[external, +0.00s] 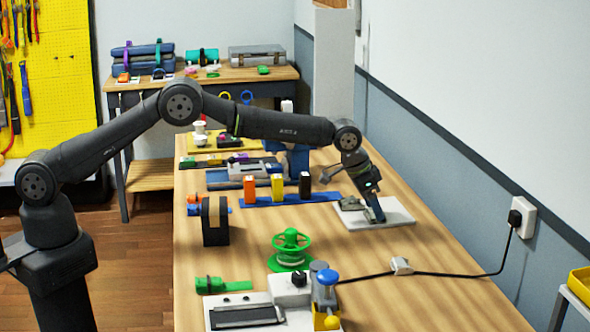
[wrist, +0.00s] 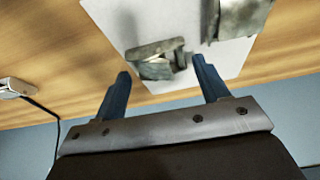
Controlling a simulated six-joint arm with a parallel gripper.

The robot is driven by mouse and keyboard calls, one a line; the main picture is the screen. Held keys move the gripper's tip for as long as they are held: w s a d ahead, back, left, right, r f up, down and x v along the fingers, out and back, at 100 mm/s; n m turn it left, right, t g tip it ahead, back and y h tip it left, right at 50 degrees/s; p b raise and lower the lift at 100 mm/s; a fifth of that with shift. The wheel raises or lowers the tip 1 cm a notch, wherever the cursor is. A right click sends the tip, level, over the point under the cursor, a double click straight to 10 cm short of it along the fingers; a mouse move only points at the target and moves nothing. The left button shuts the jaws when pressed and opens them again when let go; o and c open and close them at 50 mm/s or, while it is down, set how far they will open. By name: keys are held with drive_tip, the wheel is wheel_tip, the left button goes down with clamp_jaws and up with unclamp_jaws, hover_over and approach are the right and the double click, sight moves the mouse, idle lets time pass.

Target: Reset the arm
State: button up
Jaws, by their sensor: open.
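My gripper (external: 376,216) is low over a white plate (external: 400,215) on the right side of the wooden table. In the wrist view its two blue fingers (wrist: 161,67) are apart. A worn grey metal piece (wrist: 158,47), like a buckle or latch part, sits on the plate just beyond the fingertips. A second metal piece (wrist: 240,14) stands on the plate at the top of that view, partly cut off. In the external view a metal part (external: 350,204) shows left of the fingers. Whether the fingers touch either piece I cannot tell.
A blue strip with orange, yellow and black blocks (external: 277,188) lies left of the plate. A green spool (external: 291,246) and a cable (external: 450,274) to a wall socket (external: 522,216) are nearer. The wall (external: 450,160) runs along the right. Bare table lies between plate and cable.

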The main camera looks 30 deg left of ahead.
drive_tip(key=shift+w+d+r, duration=0.1)
drive_tip(key=shift+r, duration=0.75)
